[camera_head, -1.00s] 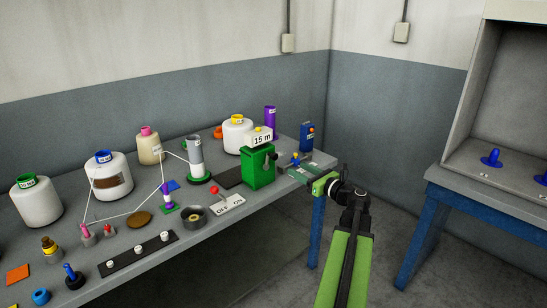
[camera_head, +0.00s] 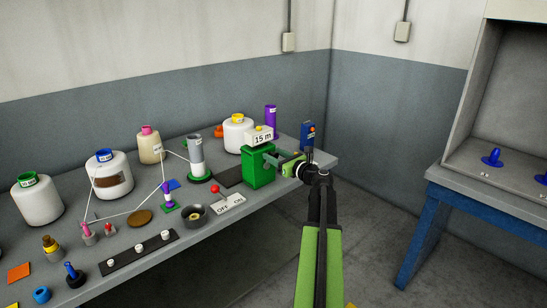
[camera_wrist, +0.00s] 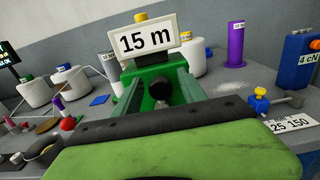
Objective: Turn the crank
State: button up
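The crank device is a green box (camera_head: 258,167) with a white "15 m" sign (camera_head: 262,138) on top, near the right end of the table. Its black crank knob (camera_wrist: 160,89) faces me in the wrist view. In the head view my gripper hides the knob. My gripper (camera_head: 272,158) reaches from the right to the face of the box. In the wrist view my gripper (camera_wrist: 158,82) is open, with one green finger on each side of the knob. I cannot tell whether the fingers touch it.
A red-knobbed ON/OFF switch (camera_head: 216,189) and a grey ring-shaped piece (camera_head: 193,215) lie left of the box. A blue device (camera_head: 307,136) stands behind my gripper, with a yellow-knobbed fitting (camera_wrist: 260,96) nearer. White yarn bobbins (camera_head: 108,174) with thread fill the left. The floor right of the table is clear.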

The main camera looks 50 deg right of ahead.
grip_shut()
dwell(1.2)
